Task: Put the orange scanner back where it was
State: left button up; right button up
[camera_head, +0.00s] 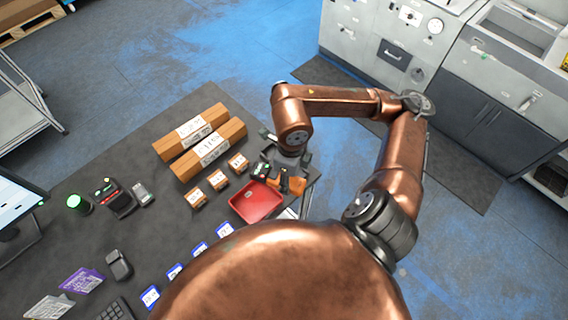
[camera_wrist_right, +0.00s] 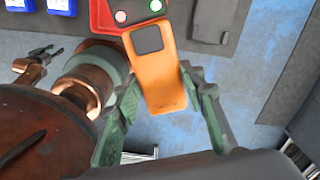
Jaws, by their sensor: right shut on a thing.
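The orange scanner (camera_wrist_right: 160,82) is held in my right gripper (camera_wrist_right: 165,90), whose green fingers lie on either side of its body in the right wrist view. In the head view the scanner (camera_head: 297,186) shows in part beside my right gripper (camera_head: 284,172), at the table's right end near the red tray (camera_head: 256,203). In the wrist view its upper end overlaps a red surface with small lights. My left gripper (camera_wrist_right: 36,66) shows small at the left of the wrist view; whether it is open is unclear. The head view does not show it.
Two long cartons (camera_head: 209,149) and several small boxes (camera_head: 218,180) lie left of the gripper. Blue-edged cards (camera_head: 200,250) lie along the near edge. A black device with lights (camera_head: 117,199) and a monitor (camera_head: 18,205) stand at the left. The middle-left tabletop is mostly clear.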

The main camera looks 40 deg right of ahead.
jog(key=s+m, duration=0.1)
jog(key=m, duration=0.1)
jog(key=d+m, duration=0.1)
jog(key=shift+s+r+m, duration=0.2)
jog(key=shift+s+m, duration=0.2)
jog(key=shift+m, duration=0.3)
jog(key=shift+w+d+f, duration=0.1)
jog(key=shift+d, duration=0.05)
jog(key=w+d+f, duration=0.2)
jog(key=w+f, duration=0.1)
jog(key=f, duration=0.1)
jog(key=w+d+f+p, duration=0.1)
jog(key=w+d+f, duration=0.2)
jog(key=w+f, duration=0.1)
jog(key=w+d+f+p, duration=0.1)
jog(key=w+d+f, duration=0.1)
jog(key=w+f, duration=0.2)
jog(key=shift+d+f, duration=0.35)
jog(key=shift+d, duration=0.05)
jog(key=shift+f+b, duration=0.35)
jog(key=shift+f, duration=0.2)
